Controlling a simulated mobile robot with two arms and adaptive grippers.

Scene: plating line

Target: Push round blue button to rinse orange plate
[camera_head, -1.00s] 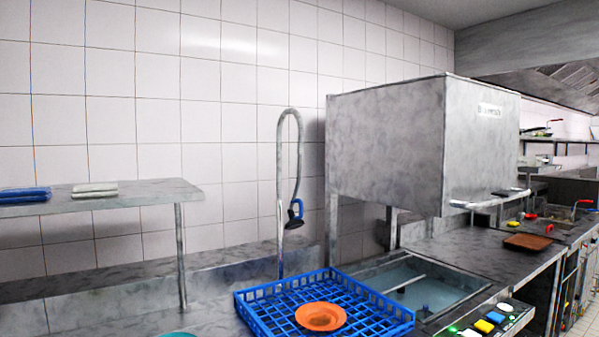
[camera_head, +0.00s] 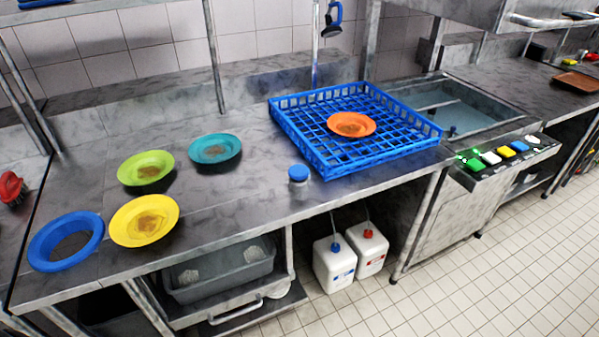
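The orange plate (camera_head: 351,124) lies in the blue dish rack (camera_head: 318,169) on the counter, with a brown stain in its middle. A blue button (camera_head: 520,147) sits on the control panel (camera_head: 513,163) at the right front edge, in a row with green (camera_head: 471,163), white (camera_head: 491,158) and yellow (camera_head: 506,151) buttons and a white one at the end. The green one glows. Its exact shape is too small to tell. A small jar with a round blue top (camera_head: 299,172) stands on the counter before the rack. Neither of my grippers is in view.
A sink (camera_head: 470,105) is right of the rack. A grey tub (camera_head: 215,287) and two white canisters (camera_head: 334,273) are below. The tiled floor at right is clear.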

